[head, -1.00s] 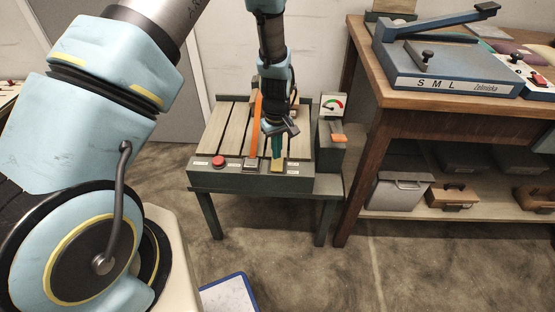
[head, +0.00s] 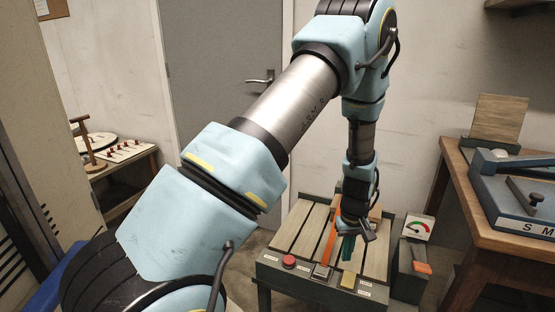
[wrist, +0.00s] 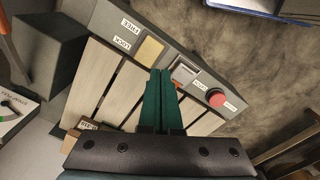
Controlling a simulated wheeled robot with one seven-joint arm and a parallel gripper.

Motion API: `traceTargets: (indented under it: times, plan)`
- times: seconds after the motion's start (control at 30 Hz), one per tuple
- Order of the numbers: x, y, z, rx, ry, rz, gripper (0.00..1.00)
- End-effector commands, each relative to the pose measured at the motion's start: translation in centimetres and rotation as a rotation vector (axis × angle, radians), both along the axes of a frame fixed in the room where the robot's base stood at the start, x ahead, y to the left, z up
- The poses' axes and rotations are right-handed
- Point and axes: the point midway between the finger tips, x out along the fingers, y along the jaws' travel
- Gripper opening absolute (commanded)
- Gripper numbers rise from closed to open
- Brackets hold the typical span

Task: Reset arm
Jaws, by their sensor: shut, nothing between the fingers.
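My gripper (head: 347,248) hangs fingers-down above the slatted top of the winding machine (head: 296,228), near its front panel. Its teal fingers are together with nothing between them. In the wrist view the shut fingers (wrist: 164,100) point toward the panel, between the yellow switch (wrist: 149,48) and the grey-framed switch (wrist: 185,71). The yellow switch also shows just below the fingertips in the head view (head: 348,281). A red button (head: 289,262) is at the panel's left.
A gauge box (head: 417,228) with an orange lever (head: 422,268) stands right of the machine. A wooden bench (head: 462,190) with a blue device (head: 520,190) is farther right. A door (head: 215,90) and wall stand behind. A small table (head: 130,180) is at left.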

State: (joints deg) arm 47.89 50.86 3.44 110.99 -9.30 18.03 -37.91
Motion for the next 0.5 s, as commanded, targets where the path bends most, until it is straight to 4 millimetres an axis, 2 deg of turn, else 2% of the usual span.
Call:
traceTargets:
  times: [0.03,0.1,0.23,0.37,0.5]
  plan:
    - [1.1,1.6,2.2,-0.01,-0.008,0.007,0.0]
    - [2.2,4.3,5.1,-0.02,-0.015,0.001,0.0]
    - [3.5,10.6,11.1,-0.036,-0.038,-0.017,0.0]
    - [3.0,17.1,16.2,-0.042,-0.064,-0.041,0.0]
    - [0.9,23.6,20.5,-0.035,-0.096,-0.067,0.0]
